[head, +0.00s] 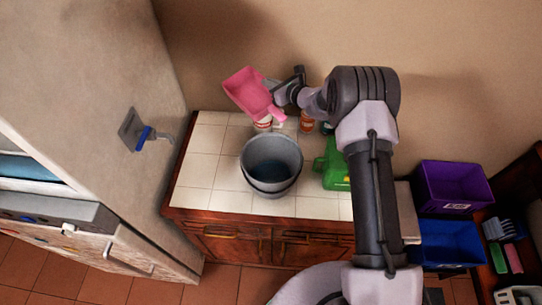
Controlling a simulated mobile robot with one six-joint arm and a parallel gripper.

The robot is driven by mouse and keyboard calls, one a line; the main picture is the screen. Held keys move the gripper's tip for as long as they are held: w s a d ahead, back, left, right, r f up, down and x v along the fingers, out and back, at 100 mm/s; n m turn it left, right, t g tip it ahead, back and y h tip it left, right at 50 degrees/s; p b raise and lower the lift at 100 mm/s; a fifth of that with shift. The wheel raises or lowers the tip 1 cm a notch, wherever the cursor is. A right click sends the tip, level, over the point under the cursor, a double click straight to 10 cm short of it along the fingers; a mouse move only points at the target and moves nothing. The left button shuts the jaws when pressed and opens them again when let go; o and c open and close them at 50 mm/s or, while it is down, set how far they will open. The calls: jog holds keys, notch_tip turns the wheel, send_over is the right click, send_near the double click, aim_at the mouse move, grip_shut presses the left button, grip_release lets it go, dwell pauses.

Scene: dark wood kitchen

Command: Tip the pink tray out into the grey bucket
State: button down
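The pink tray (246,92) is in the air at the back of the tiled counter, above and slightly left of the grey bucket in the picture. It is tilted, with its hollow side partly facing the camera. My gripper (277,98) is at the tray's right end and appears shut on it; the fingertips are small and partly hidden. The grey bucket (260,178) stands upright on the counter, its open mouth facing up, with a dark bluish inside. I cannot make out any contents in the tray.
A red-and-white can (263,124) and an orange bottle (306,122) stand behind the bucket. A green jug (334,168) is close to its right. Purple (455,187) and blue (447,243) bins are farther right. The counter (205,170) left of the bucket is clear.

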jog(key=d+m+g+p, duration=0.1)
jog(key=d, duration=0.7)
jog(key=shift+d+r+p, duration=0.25)
jog(key=shift+d+p, duration=0.15)
